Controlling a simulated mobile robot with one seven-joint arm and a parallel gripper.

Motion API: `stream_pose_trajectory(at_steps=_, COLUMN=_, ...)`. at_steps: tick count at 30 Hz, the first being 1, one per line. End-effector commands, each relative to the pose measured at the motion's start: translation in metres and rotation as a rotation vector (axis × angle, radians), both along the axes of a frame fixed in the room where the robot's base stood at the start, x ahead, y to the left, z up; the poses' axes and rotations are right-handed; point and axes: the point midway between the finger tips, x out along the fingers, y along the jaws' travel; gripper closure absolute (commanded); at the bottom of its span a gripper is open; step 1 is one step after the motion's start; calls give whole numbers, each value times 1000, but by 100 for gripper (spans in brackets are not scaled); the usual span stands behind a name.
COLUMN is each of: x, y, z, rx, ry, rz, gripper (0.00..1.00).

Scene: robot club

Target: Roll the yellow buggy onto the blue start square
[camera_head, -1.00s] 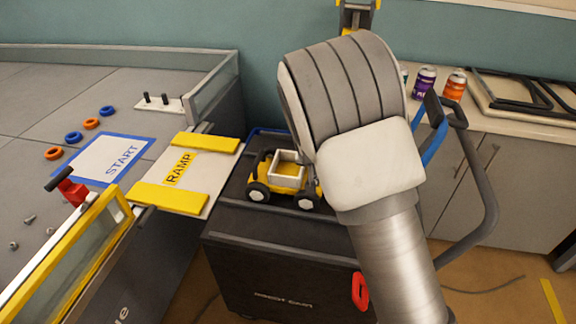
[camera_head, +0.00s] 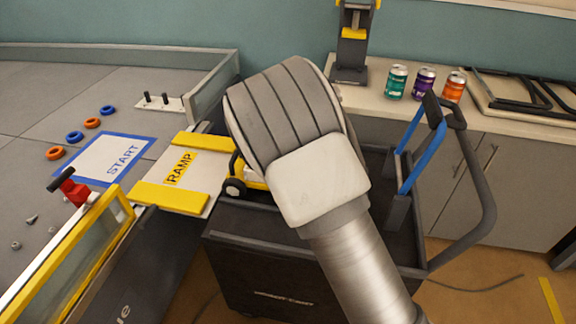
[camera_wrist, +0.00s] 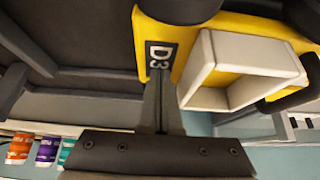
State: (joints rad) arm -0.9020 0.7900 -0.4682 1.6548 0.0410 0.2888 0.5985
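The yellow buggy (camera_head: 236,168) is on the black cart top beside the ramp in the head view, mostly hidden behind my arm. One dark wheel with a white hub shows. In the wrist view the buggy (camera_wrist: 190,30) shows its yellow body, a white open box and a "D3" plate. My gripper (camera_wrist: 161,76) has its dark fingers together, with nothing between them. The tips are at the "D3" plate and look to touch it. The blue start square (camera_head: 88,180), a blue border around white with "START", lies on the grey table beyond the ramp, with nothing on it.
The ramp (camera_head: 163,168), with yellow side rails, bridges the black cart (camera_head: 250,250) and the table. Several orange and blue rings lie beyond the square. Cans (camera_head: 424,82) stand on the counter.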

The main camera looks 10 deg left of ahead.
Motion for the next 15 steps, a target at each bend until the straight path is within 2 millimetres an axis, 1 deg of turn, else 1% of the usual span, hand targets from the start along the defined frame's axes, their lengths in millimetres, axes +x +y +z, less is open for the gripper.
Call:
stream_pose_trajectory(at_steps=1, x=-6, y=0, z=-10, rx=-11, ry=21, rz=-1, gripper=100)
stream_pose_trajectory(at_steps=15, x=-6, y=6, z=-10, rx=-10, ry=20, rz=0, gripper=100)
